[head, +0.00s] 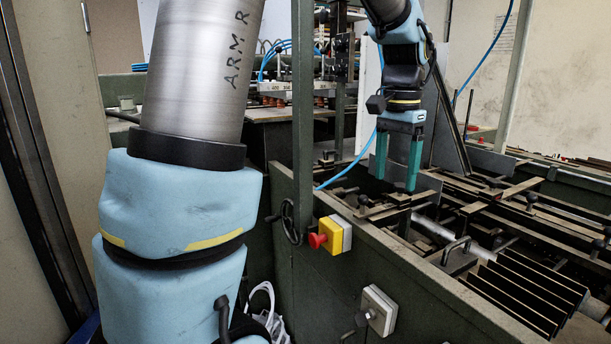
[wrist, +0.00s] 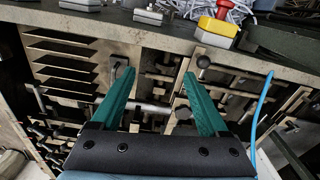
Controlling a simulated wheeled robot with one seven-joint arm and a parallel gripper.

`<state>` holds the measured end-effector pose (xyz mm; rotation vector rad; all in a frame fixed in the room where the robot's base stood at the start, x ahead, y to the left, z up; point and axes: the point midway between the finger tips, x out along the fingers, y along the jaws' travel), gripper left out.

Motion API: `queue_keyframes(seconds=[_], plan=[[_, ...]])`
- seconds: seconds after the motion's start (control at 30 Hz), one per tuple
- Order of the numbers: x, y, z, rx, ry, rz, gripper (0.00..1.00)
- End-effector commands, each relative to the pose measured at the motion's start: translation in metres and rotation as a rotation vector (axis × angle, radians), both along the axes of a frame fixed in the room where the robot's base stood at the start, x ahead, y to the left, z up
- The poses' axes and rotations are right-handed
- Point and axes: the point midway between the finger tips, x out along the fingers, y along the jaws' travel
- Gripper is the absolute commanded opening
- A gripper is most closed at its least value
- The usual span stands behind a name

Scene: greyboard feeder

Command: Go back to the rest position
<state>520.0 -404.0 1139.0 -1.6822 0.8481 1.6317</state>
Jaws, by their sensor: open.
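My gripper (head: 397,162) points down over the near part of the feeder (head: 400,268), just inside its front wall. Its two green fingers are apart and nothing shows between them. In the wrist view the open fingers (wrist: 160,95) reach over the feeder's bars and rods. A metal roller or tube (wrist: 148,108) lies below, between the fingertips. I cannot tell how far the fingertips are above the bars.
A red emergency button on a yellow box (head: 333,236) sticks out from the feeder's front wall. A grey switch box (head: 379,309) is below it. A green post (head: 303,110) stands left of my gripper. A blue hose (head: 352,165) hangs close by. Black slats (head: 520,290) fill the near right.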

Motion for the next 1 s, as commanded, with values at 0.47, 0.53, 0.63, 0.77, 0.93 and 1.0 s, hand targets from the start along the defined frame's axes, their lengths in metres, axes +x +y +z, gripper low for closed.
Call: queue_keyframes(seconds=[0.47,0.53,0.63,0.77,0.93,1.0], plan=[[-0.022,0.187,-0.111,-0.047,-0.06,0.613,0.78],[-0.036,0.211,-0.125,-0.055,-0.074,0.707,0.78],[-0.051,0.232,-0.138,-0.063,-0.086,0.796,0.78],[-0.06,0.241,-0.144,-0.068,-0.095,0.842,0.78],[-0.06,0.241,-0.144,-0.069,-0.095,0.843,0.78],[-0.06,0.241,-0.144,-0.068,-0.095,0.842,0.78]])
